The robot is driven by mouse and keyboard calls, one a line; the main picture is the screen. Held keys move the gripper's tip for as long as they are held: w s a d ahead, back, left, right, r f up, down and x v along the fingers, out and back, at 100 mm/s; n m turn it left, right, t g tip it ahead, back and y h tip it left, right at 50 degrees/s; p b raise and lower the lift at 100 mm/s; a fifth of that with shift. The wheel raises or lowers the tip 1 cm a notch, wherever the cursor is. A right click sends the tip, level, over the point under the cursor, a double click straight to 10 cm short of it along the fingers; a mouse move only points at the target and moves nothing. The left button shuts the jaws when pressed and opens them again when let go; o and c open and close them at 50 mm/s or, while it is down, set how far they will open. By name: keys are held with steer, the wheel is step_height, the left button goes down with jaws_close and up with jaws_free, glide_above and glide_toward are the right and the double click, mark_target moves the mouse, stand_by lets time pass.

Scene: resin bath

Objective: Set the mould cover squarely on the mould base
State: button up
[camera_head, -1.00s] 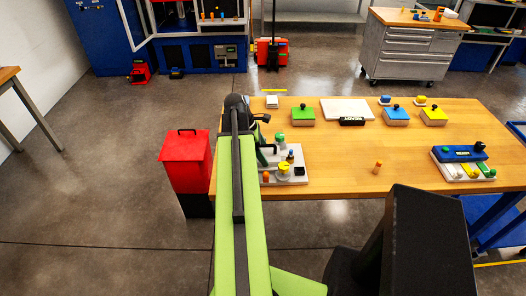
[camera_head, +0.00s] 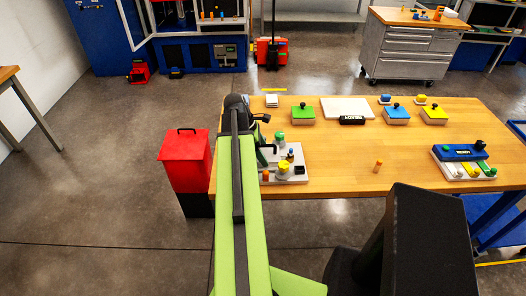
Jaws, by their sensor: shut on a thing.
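My gripper (camera_head: 265,149) is mostly hidden behind my green arm, over the left end of the table. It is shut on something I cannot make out. I cannot tell for sure which things are the mould cover and mould base. Lidded blocks with black knobs stand along the back: a green one (camera_head: 303,113), a blue one (camera_head: 397,115) and a yellow one (camera_head: 434,115). A long blue piece (camera_head: 459,153) with a black knob sits at the right on a white base (camera_head: 467,172).
A white tray (camera_head: 298,178) by my gripper holds a green-capped bottle (camera_head: 279,137), a yellow cup (camera_head: 284,165) and other small items. A white slab (camera_head: 347,107) lies at the back. A small orange piece (camera_head: 378,166) stands in front. A red bin (camera_head: 186,160) stands left.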

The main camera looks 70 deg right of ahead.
steer(key=o, duration=2)
steer(key=p+v, duration=1.6)
steer(key=v, duration=0.1)
steer(key=shift+w+r, duration=0.2)
